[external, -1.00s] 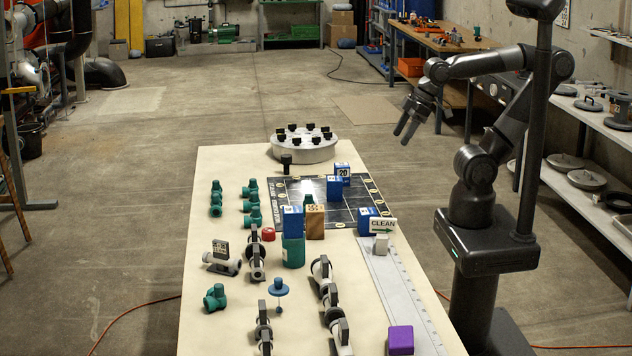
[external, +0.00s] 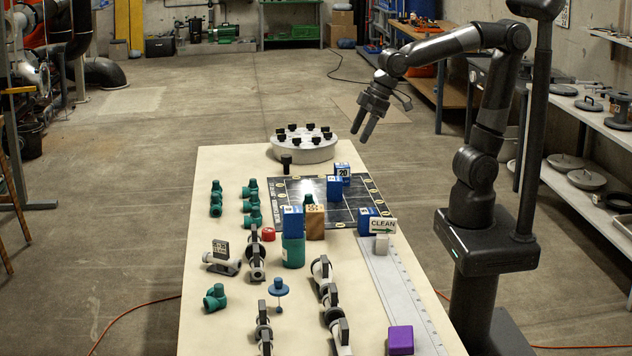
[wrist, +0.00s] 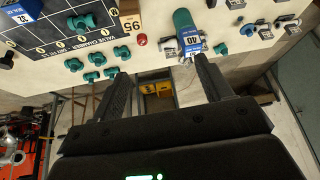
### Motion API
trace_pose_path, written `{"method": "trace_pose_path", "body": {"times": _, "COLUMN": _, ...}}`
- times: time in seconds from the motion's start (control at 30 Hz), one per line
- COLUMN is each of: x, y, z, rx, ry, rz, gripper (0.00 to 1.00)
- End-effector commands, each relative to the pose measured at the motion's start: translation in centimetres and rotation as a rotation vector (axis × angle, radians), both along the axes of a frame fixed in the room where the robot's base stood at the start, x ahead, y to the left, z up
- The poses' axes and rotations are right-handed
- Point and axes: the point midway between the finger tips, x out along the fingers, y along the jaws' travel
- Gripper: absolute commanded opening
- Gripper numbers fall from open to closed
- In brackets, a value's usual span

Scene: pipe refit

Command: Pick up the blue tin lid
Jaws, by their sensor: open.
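A blue disc with a small knob (external: 278,287) stands on a thin stem near the front middle of the table in the external view. It is the closest match I see to the blue tin lid, but I cannot be sure. My gripper (external: 361,134) is open and empty, pointing down, high near the table's far right side and well away from the disc. Its two fingers also show in the wrist view (wrist: 162,72), with nothing between them.
A green cylinder (external: 293,254) bears a blue numbered block (external: 292,219). A wooden block (external: 315,222), a red piece (external: 268,234) and grey pipe fittings (external: 256,262) stand nearby. A purple block (external: 400,340) is at front right. The tabletop at front left (external: 220,335) is clear.

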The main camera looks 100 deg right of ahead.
Motion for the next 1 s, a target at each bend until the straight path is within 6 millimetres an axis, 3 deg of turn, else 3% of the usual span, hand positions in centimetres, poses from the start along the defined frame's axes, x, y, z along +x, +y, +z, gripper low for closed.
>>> {"method": "trace_pose_path", "body": {"times": 0.1, "x": 3.9, "y": 2.6, "z": -0.5, "rx": 0.001, "ry": 0.014, "rz": 0.029, "gripper": 0.72}}
{"method": "trace_pose_path", "body": {"times": 0.27, "x": 8.6, "y": 6.5, "z": -1.5, "rx": 0.001, "ry": 0.026, "rz": 0.062, "gripper": 0.72}}
{"method": "trace_pose_path", "body": {"times": 0.5, "x": 15.0, "y": 13.5, "z": -4.8, "rx": -0.006, "ry": 0.041, "rz": 0.114, "gripper": 0.72}}
{"method": "trace_pose_path", "body": {"times": 0.8, "x": 20.7, "y": 23.7, "z": -11.6, "rx": -0.023, "ry": 0.055, "rz": 0.184, "gripper": 0.72}}
{"method": "trace_pose_path", "body": {"times": 1.0, "x": 22.6, "y": 30.0, "z": -16.6, "rx": -0.038, "ry": 0.057, "rz": 0.228, "gripper": 0.72}}
